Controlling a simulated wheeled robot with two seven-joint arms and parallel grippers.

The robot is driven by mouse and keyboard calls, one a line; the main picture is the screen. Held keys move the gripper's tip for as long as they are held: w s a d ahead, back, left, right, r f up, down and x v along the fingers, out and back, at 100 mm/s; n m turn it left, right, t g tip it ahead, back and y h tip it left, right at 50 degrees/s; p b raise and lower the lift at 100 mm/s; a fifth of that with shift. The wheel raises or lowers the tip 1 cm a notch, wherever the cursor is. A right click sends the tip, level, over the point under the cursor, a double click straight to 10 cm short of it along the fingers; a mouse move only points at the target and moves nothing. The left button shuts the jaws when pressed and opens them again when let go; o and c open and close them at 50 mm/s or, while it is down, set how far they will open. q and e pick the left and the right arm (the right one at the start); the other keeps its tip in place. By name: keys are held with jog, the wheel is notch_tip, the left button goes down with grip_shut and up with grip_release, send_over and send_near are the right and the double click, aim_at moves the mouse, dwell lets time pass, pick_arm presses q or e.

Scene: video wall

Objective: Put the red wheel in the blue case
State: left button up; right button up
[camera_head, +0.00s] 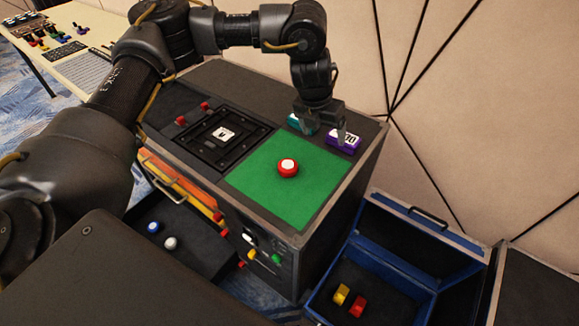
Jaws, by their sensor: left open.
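The red wheel (288,168), round with a white centre, lies on the green mat (320,191) on top of the black cabinet. My left gripper (324,134) points down over the back of the cabinet, behind and to the right of the wheel and apart from it. It is open, by a teal block (300,124) and a purple block (343,144) with white markings; I cannot tell whether it touches them. The blue case (364,243) stands open on the right, lower than the cabinet top, with a yellow piece (341,294) and a red piece (358,306) inside. My right gripper is out of view.
A black framed panel (204,153) with a white tile is left of the mat. An open drawer (189,259) holds a blue and a white round piece. Coloured knobs line the cabinet front. A table (75,84) stands far left; a wall rises behind.

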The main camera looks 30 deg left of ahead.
pick_arm(q)
jog(key=s+a+f+n+g+y, duration=0.1)
jog(key=s+a+f+n+y, duration=0.1)
jog(key=a+f+n, duration=0.2)
jog(key=a+n, duration=0.3)
jog(key=n, duration=0.5)
jog(key=shift+s+a+f+n+g+y, duration=0.2)
jog(key=shift+s+a+n+g+y, duration=0.1)
jog(key=shift+a+g, duration=0.1)
send_over(288, 165)
notch_tip(288, 165, down, 6)
jog(key=shift+w+d+r, duration=0.1)
jog(key=shift+d+r, duration=0.05)
jog(key=shift+r, duration=0.1)
jog(key=shift+f, duration=0.5)
jog(key=f, duration=0.4)
jog(key=shift+a+f+b, duration=0.15)
jog(key=shift+a+b, duration=0.05)
jog(key=shift+b, duration=0.15)
jog(key=shift+c, duration=0.2)
jog(key=c, duration=1.2)
